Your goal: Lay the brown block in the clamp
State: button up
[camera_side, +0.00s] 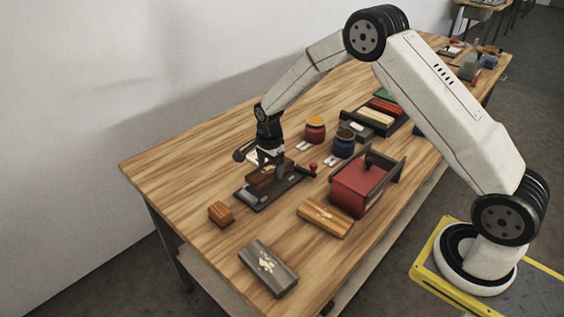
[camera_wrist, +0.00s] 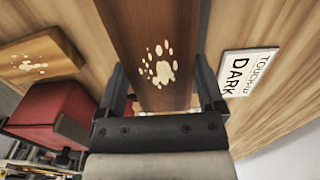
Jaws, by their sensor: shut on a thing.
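The brown block (camera_side: 260,179) is dark reddish brown. The clamp is not visible in the wrist view.
A small orange-brown block (camera_side: 221,214), a grey paw-print block (camera_side: 268,267) and a tan paw-print block (camera_side: 324,217) lie nearby. A red box in a dark frame (camera_side: 358,188) stands right. Red (camera_side: 315,130) and blue (camera_side: 343,146) jars stand behind. The table's left end is clear.

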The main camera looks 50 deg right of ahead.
aim_at(270, 176)
jog(key=shift+w+f, duration=0.25)
jog(key=shift+f, duration=1.6)
jog(key=shift+f, duration=0.1)
jog(key=o, duration=1.1)
jog(key=shift+c, duration=0.2)
notch_tip(270, 176, up, 12)
jog(key=shift+r, duration=0.15)
